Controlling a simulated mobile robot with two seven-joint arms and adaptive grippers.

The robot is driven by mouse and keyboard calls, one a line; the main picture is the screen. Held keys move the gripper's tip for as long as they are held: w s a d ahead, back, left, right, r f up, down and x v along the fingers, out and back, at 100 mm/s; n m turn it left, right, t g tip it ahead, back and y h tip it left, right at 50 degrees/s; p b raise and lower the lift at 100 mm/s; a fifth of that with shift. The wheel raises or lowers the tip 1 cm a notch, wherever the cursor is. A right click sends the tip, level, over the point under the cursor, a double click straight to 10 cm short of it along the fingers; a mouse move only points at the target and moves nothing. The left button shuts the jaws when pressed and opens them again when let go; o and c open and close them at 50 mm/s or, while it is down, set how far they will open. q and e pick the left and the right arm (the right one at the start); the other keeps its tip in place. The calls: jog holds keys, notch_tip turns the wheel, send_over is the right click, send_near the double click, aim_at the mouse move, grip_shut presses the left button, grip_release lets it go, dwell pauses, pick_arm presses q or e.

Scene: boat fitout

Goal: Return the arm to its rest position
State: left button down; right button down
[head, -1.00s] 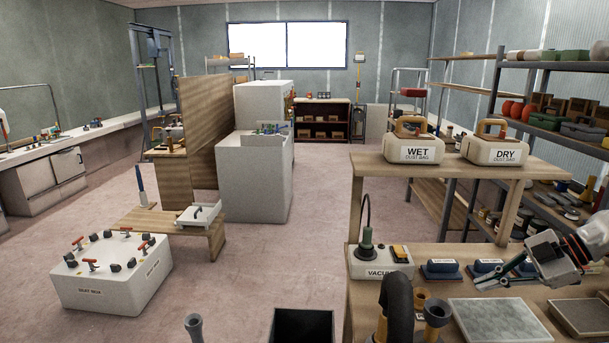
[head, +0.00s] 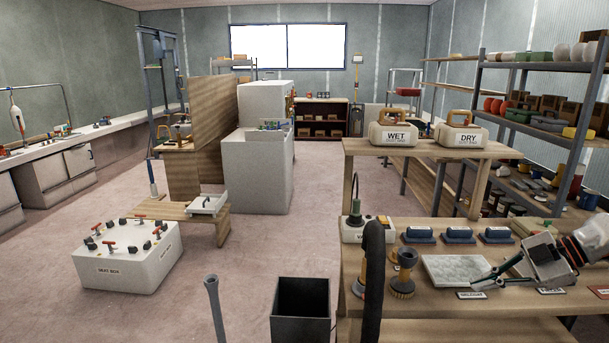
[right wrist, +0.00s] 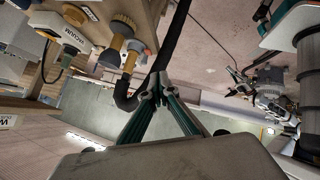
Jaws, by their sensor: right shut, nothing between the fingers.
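My right gripper (head: 476,285) is in the head view at the right, over the near workbench (head: 430,300). Its arm comes in from the right edge. Its fingers are shut and empty, pointing left over a pale slab (head: 452,268). I cannot tell whether it touches anything. In the right wrist view the fingertips (right wrist: 160,88) meet in front of a black hose (right wrist: 170,50). A gripper-like part of mine (right wrist: 262,85) shows at the right of that view, too small to read its jaws. The head view does not show my left gripper.
The black hose (head: 373,280) stands at the bench's left end, beside a brush (head: 402,280). Blue-topped sanding blocks (head: 458,235) lie behind the slab. WET (head: 395,136) and DRY (head: 461,138) dust bags stand on the upper shelf. A dark bin (head: 301,318) stands on the floor.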

jog(key=s+a+f+m+t+y, duration=0.1)
jog(key=a+f+t+y, duration=0.15)
jog(key=a, duration=0.55)
jog(key=s+a+f+t+y, duration=0.15)
jog(key=a+f, duration=0.25)
jog(key=a, duration=0.4)
jog(key=s+a+f+m+t+y, duration=0.1)
jog(key=a+f+t+y, duration=0.15)
jog(key=a, duration=0.45)
pick_arm(q)
jog(key=shift+s+a+f+y, duration=0.1)
jog(key=shift+a+f+y, duration=0.05)
jog(key=shift+a+f, duration=0.3)
jog(key=shift+s+a+f+y, duration=0.1)
jog(key=shift+a+f+y, duration=0.1)
jog(key=shift+f, duration=0.35)
pick_arm(e)
jog(key=s+d+f+m+h, duration=0.2)
jog(key=s+f+m+h, duration=0.4)
jog(key=s+f, duration=0.5)
jog(key=s+d+f+m+h, duration=0.2)
jog(key=s+f+m+h, duration=0.5)
jog(key=s+f, duration=0.4)
notch_tip(320, 180, down, 4)
jog(key=shift+s+f, duration=0.1)
jog(key=shift+s, duration=0.15)
